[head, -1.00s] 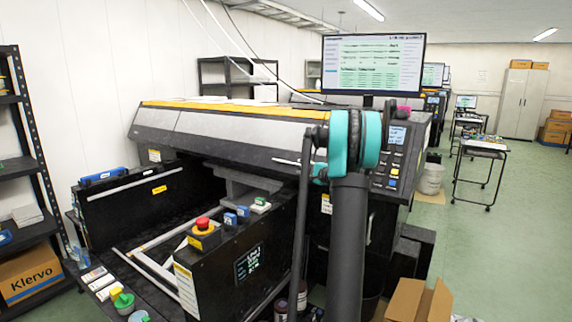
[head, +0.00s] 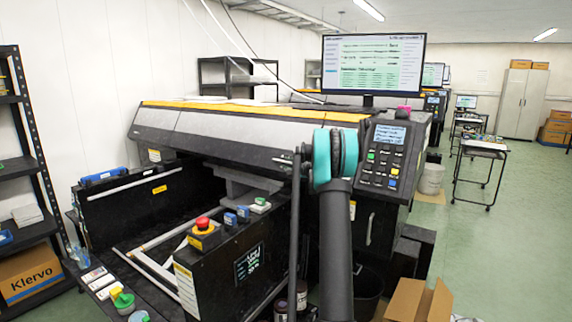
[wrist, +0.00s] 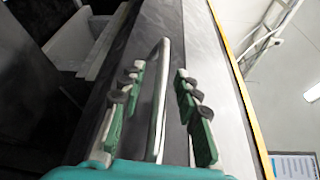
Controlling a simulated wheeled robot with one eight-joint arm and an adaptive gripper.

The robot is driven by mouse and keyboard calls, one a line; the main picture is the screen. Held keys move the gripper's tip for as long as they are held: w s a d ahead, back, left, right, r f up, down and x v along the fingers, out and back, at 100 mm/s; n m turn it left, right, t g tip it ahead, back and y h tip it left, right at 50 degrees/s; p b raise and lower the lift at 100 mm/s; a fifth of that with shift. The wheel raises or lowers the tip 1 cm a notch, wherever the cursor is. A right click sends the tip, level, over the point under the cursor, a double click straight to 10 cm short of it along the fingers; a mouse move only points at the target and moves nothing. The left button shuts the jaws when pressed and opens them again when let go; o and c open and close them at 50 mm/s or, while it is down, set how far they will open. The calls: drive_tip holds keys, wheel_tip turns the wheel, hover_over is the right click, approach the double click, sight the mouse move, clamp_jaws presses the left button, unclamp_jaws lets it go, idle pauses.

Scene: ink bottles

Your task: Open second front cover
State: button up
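The printer's long front cover (head: 230,130) is a grey panel under a yellow top edge in the head view. It looks lowered. In the wrist view its grey face (wrist: 212,80) runs beside the yellow edge. My gripper (wrist: 160,85) is open, with its green-padded fingers on either side of a pale bar handle (wrist: 158,95). The bar runs lengthwise between the fingers, with a gap on each side. I cannot tell how deep it sits between them. In the head view my gripper is hidden behind my arm.
A control panel (head: 383,160) juts out to the right of my arm. A black bed housing with a red emergency button (head: 203,223) stands at front left. An open cardboard box (head: 418,300) sits on the floor at right. The green floor beyond is mostly clear.

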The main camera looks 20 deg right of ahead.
clamp_jaws()
idle(0.4)
drive_tip(key=s+a+r+m+g, duration=0.1)
drive_tip(key=s+a+r+m, duration=0.15)
drive_tip(key=r, duration=0.35)
drive_tip(key=s+a+r+m+g, duration=0.1)
drive_tip(key=s+a+r+m, duration=0.1)
drive_tip(key=s+a+r, duration=0.3)
wheel_tip(320, 180, up, 17)
drive_tip(key=w+m+g+y, duration=0.1)
drive_tip(key=m+g+y, duration=0.1)
drive_tip(key=m, duration=0.2)
drive_tip(key=shift+w+f+m+g, duration=0.15)
drive_tip(key=shift+m+g, duration=0.2)
drive_tip(key=shift+g, duration=0.05)
drive_tip(key=shift+d, duration=0.1)
